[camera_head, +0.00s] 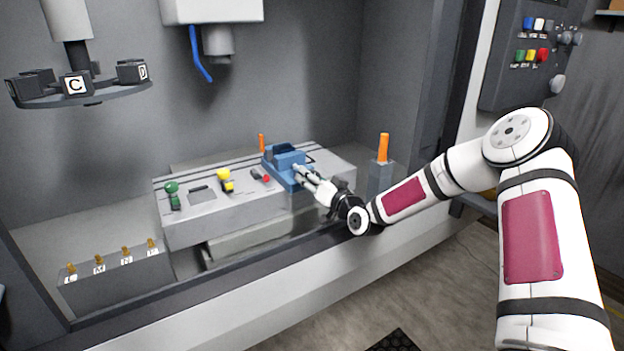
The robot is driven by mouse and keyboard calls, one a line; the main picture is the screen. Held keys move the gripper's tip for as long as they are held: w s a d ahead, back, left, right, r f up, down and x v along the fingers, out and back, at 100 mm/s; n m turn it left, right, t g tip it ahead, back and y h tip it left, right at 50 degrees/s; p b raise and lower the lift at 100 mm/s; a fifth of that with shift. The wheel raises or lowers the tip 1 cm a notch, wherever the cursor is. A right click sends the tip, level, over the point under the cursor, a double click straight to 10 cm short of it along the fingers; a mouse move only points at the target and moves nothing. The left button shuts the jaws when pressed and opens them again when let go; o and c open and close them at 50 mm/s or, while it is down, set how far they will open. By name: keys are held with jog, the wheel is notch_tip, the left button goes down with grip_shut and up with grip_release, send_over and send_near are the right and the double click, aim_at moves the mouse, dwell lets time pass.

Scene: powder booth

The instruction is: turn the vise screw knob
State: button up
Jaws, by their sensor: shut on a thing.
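The blue vise (282,158) sits on the grey slotted table inside the booth, toward its right end. My gripper (303,173) reaches in from the right and is at the vise's front right side, where the screw end is. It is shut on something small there. The screw knob itself is hidden by the fingers, so its shape and turn angle cannot be told.
The grey table (190,236) also carries a green-knobbed part (172,190), a yellow part (225,178) and a small red-ended part (260,175). An orange handle (384,147) stands in a grey block right of the table. A lettered carousel (80,95) hangs upper left.

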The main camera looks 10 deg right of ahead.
jog(key=o, duration=1.2)
jog(key=v, duration=1.2)
